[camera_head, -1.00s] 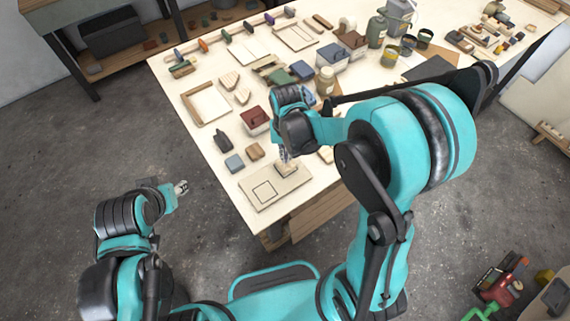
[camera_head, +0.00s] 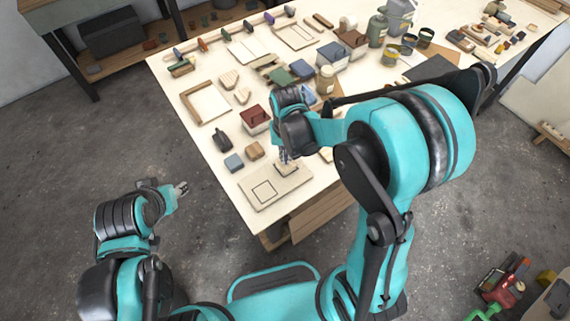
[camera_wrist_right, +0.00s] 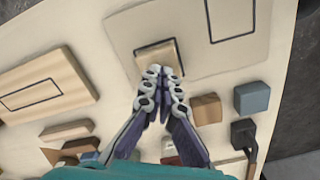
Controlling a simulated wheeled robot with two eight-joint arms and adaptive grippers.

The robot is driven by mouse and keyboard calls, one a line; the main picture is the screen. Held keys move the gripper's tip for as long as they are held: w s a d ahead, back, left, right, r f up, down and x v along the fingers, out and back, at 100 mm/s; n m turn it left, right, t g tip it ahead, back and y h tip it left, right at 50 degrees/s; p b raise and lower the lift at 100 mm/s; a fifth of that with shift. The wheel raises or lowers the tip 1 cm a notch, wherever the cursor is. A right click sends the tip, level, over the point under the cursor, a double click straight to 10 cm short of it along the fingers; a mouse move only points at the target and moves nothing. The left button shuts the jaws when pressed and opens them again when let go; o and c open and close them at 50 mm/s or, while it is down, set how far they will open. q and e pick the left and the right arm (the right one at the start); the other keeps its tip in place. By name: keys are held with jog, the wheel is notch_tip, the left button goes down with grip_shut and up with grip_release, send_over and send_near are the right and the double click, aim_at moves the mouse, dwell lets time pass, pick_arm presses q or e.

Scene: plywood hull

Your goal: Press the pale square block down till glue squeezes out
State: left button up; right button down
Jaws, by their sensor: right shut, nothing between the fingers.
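The pale square block (camera_head: 287,168) sits on a thin pale board (camera_head: 268,193) near the front corner of the table, beside a drawn square outline. In the right wrist view the block (camera_wrist_right: 156,54) lies just past my fingertips on the board (camera_wrist_right: 277,38). My right gripper (camera_head: 285,157) is shut and empty, pointing down at the block; its tips (camera_wrist_right: 161,72) overlap the block's near edge. I cannot tell whether they touch it. No glue is visible around the block. My left gripper (camera_head: 182,189) hangs off the table at the left; its fingers are too small to read.
A red-topped box (camera_head: 255,119) stands behind. Jars, cans and wooden pieces crowd the table's far part.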

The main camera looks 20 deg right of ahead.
jog(key=shift+f+b, duration=0.35)
dwell(1.6)
jog(key=shift+r, duration=0.1)
jog(key=shift+r+p, duration=2.65)
jog(key=shift+r, duration=0.8)
jog(key=shift+s+d+r+b, duration=0.1)
jog(key=shift+s+d+b, duration=0.1)
jog(key=shift+b, duration=0.3)
jog(key=s+d+n+t+b, duration=0.2)
jog(key=s+d+t+b, duration=0.2)
jog(key=s+t+b, duration=0.3)
jog(key=s+b, duration=0.3)
jog(key=shift+d+r, duration=0.15)
jog(key=shift+r, duration=0.1)
